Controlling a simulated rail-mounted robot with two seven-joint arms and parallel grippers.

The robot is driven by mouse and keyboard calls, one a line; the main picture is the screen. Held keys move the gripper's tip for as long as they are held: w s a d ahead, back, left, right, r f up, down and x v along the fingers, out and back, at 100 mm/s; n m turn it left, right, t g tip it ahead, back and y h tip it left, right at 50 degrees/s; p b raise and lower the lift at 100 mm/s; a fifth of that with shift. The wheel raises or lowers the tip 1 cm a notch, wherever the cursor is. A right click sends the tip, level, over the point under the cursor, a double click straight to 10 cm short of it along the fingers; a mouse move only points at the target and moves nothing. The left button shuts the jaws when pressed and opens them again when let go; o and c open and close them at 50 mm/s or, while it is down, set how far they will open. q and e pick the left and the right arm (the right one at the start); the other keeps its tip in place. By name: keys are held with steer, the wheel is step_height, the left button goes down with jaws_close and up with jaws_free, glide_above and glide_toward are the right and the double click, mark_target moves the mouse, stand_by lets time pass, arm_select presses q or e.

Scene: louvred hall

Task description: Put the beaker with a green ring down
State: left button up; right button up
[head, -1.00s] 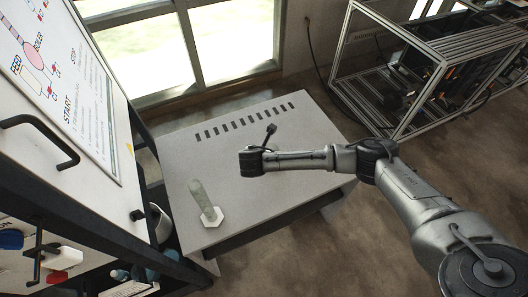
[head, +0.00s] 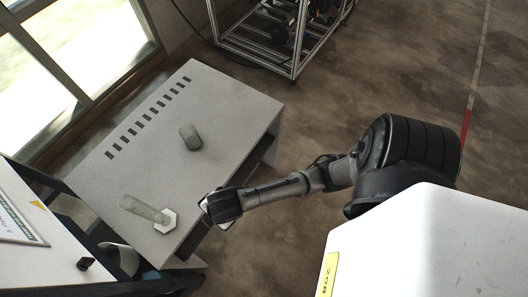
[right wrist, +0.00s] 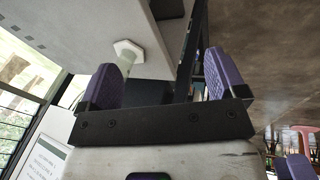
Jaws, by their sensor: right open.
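A short grey-green beaker (head: 190,138) stands, seemingly upright, on the pale table (head: 235,105) in the head view. No green ring can be made out on it at this size. My right gripper (head: 214,212) is at the table's front edge, well apart from the beaker. In the right wrist view my right gripper (right wrist: 165,85) has its two purple pads wide apart with nothing gripped between them. The beaker cannot be made out in that view. My left gripper is in neither view.
A row of dark slots (head: 148,116) runs along the table's far side. A metal frame (head: 262,45) stands behind.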

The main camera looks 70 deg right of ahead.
steer(key=s+d+m, duration=0.1)
steer(key=s+m, duration=0.4)
steer(key=s, duration=0.1)
steer(key=shift+d+r+y, duration=0.25)
steer(key=shift+r+y, duration=0.1)
steer(key=shift+y, duration=0.05)
steer(key=s+d+m, duration=0.1)
steer(key=s+m, duration=0.1)
steer(key=s+d+r+m, duration=0.1)
steer(key=s+d+m, duration=0.2)
steer(key=s, duration=0.2)
steer(key=shift+d+r+m+h, duration=0.15)
steer(key=shift+d+m+h, duration=0.15)
steer(key=shift+d+m, duration=0.1)
steer(key=shift+o, duration=0.4)
steer(key=shift+s+d+r+m, duration=0.1)
steer(key=shift+s+d+m, duration=0.2)
steer(key=shift+s, duration=0.05)
